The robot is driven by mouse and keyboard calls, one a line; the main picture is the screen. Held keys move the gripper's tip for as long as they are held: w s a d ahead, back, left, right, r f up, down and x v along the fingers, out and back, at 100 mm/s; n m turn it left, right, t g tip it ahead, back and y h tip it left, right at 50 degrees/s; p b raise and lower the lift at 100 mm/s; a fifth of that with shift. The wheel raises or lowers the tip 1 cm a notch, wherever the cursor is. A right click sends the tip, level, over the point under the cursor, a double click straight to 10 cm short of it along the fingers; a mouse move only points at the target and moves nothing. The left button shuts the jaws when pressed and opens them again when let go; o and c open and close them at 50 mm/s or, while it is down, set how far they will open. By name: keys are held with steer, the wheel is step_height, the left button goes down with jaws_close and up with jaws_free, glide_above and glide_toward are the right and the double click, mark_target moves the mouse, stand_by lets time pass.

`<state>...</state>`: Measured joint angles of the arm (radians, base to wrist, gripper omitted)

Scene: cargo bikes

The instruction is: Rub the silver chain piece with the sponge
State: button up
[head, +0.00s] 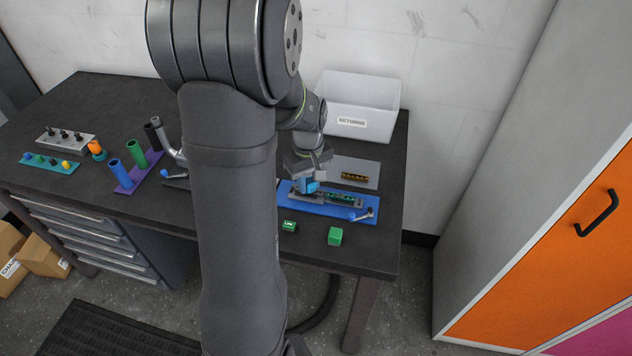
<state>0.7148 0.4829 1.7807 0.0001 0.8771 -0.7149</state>
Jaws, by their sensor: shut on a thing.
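My gripper (308,178) is at the right part of the dark workbench, pointing down over a blue tray (368,216). It is shut on a small blue block (311,187), which looks like the sponge. The block is low over the tray's left part, at a grey piece there; I cannot tell whether they touch. A dark strip with teal-green links (343,198) lies on the tray, right of the gripper. A gold chain piece (355,177) lies on a grey plate (367,168) behind it. I cannot clearly make out the silver chain piece; the gripper and arm hide part of the tray.
A white bin (361,92) stands behind the tray. Two green blocks (289,226) (335,236) sit near the bench's front edge. Blue and green cylinders on a purple base (138,173), a grey rack (65,139) and a teal strip (50,162) are at left.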

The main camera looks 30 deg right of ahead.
steer(key=shift+w+a, duration=0.9)
steer(key=shift+w+a+r, duration=0.1)
steer(key=shift+w+a, duration=0.05)
step_height(320, 180, up, 8)
stand_by(0.3)
steer(key=s+m, duration=0.9)
steer(key=s, duration=1.4)
glide_above(312, 234)
step_height(312, 234, down, 7)
steer(key=shift+f, duration=2.05)
